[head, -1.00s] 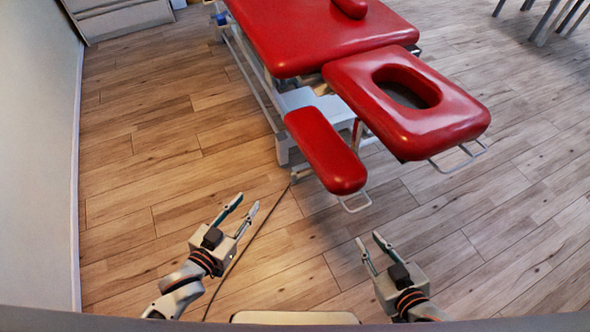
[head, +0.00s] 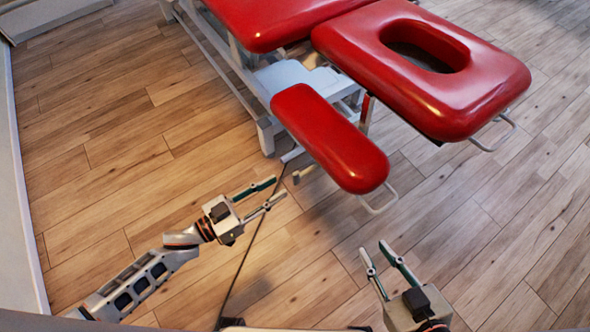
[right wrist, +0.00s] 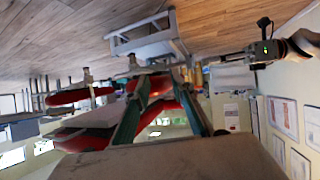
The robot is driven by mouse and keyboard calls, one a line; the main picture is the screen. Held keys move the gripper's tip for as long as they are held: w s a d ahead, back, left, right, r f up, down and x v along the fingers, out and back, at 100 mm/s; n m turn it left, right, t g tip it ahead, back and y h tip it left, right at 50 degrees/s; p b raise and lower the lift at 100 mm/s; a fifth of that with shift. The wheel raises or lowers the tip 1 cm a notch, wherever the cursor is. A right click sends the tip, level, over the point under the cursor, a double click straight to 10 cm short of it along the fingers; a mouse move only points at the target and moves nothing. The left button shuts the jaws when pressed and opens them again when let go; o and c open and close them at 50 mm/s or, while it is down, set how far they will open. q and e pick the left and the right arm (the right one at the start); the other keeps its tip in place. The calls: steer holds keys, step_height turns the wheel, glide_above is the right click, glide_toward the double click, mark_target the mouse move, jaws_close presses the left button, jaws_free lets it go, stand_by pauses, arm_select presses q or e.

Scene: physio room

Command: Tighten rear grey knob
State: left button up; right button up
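The red treatment table (head: 440,105) fills the upper part of the head view, with a face hole in its head section and a narrow red armrest pad (head: 330,138) beside it. I cannot pick out the rear grey knob with certainty; the table's underside is mostly hidden by the pads. My left gripper (head: 279,189) is open and empty, over the floor to the lower left of the armrest pad. My right gripper (head: 371,243) is open and empty, below the armrest pad. In the right wrist view the table (right wrist: 95,98) appears upside down beyond the open fingers.
Wire handles stick out from the armrest pad (head: 380,200) and the head section (head: 493,137). The table's pale metal frame (head: 290,80) stands on the wood floor. A dark cable (head: 245,255) runs along the floor. A wall (head: 20,200) is at the left; the floor at right is clear.

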mark_target(293, 177)
arm_select(q)
steer(key=b+x, duration=0.1)
steer(key=x, duration=0.5)
steer(key=shift+w+d, duration=0.4)
steer(key=shift+d, duration=0.15)
jaws_close()
